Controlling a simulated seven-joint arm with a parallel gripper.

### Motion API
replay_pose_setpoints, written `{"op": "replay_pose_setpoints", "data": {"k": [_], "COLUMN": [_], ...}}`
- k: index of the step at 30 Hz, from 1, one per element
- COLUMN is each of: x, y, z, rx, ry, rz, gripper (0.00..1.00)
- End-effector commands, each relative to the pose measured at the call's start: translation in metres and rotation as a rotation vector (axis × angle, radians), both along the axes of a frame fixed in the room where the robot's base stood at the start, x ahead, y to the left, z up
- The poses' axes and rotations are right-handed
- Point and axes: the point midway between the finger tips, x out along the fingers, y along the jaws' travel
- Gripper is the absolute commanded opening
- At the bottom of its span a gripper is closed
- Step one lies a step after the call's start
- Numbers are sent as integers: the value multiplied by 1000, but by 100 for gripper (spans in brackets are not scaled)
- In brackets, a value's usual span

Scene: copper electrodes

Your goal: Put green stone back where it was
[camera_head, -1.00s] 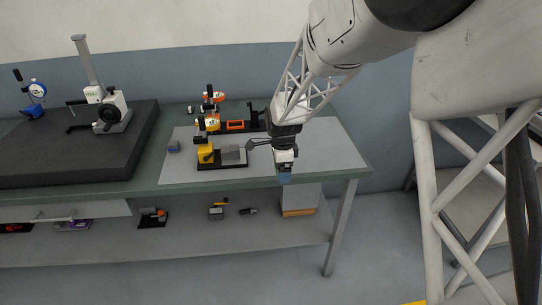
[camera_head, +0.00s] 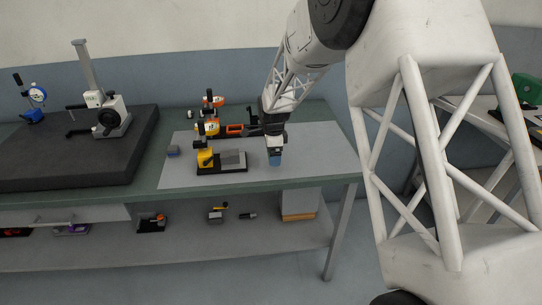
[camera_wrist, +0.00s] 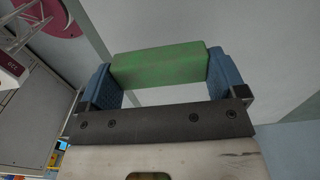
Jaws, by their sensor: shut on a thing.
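The green stone (camera_wrist: 160,65) is a green rectangular block. In the wrist view it sits crosswise between the two blue fingers of my gripper (camera_wrist: 162,80), which are shut on its two ends. In the head view my gripper (camera_head: 275,159) points down over the right part of the grey mat (camera_head: 310,150) on the bench, right of the black base with the yellow clamp and grey block. I cannot make out the stone in the head view. I cannot tell the exact height of the gripper above the mat.
The yellow clamp with a grey block (camera_head: 232,158) stands left of my gripper. Orange and black devices (camera_head: 212,128) stand behind it. A small grey-blue block (camera_head: 173,151) lies at the mat's left. A dark stone plate (camera_head: 70,160) fills the bench's left. The mat's right side is clear.

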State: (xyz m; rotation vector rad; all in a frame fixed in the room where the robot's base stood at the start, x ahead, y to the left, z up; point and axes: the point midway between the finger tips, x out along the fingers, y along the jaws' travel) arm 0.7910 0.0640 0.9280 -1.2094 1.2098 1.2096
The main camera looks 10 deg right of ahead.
Motion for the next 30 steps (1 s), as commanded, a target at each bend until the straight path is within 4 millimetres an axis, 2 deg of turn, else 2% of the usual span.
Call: {"op": "replay_pose_setpoints", "data": {"k": [6, 10, 23, 30], "x": [28, 36, 40, 39], "y": [2, 3, 3, 3], "z": [-3, -4, -4, -22], "rx": [0, 0, 0, 0], "ry": [-1, -1, -1, 1], "rz": [0, 0, 0, 0], "gripper": [56, 56, 56, 56]}}
